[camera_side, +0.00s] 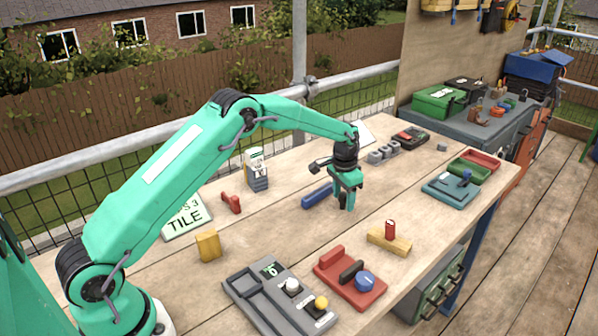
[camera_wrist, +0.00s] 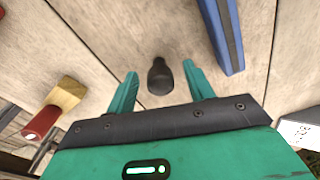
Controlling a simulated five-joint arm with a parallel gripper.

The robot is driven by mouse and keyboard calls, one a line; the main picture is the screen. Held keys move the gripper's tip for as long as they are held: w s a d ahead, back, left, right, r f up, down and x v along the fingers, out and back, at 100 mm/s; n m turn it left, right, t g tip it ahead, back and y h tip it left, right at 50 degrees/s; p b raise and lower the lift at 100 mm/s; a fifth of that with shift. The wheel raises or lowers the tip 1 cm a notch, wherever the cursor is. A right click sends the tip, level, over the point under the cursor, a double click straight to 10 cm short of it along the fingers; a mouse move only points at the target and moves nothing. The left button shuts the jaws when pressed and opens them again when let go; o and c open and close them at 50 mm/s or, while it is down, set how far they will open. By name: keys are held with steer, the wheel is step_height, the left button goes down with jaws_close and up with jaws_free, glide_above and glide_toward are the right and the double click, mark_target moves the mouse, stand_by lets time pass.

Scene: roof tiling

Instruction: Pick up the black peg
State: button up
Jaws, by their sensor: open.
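The black peg (camera_wrist: 160,77) shows in the wrist view as a dark, rounded piece on the wooden boards, between the two green fingers. A clear gap shows on each side of it. My gripper (camera_wrist: 160,73) is open around the peg and does not visibly touch it. In the side view my gripper (camera_side: 346,204) points down low over the table, and I cannot make out the peg there; the fingers seem to hide it.
A blue bar (camera_wrist: 228,35) lies close to the right finger. A wooden block with a red peg (camera_side: 390,240) stands nearer the camera. A red block with a black handle and blue knob (camera_side: 350,282) and a grey panel (camera_side: 278,297) fill the front.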

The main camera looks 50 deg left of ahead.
steer(key=shift+f, duration=0.45)
steer(key=c, duration=1)
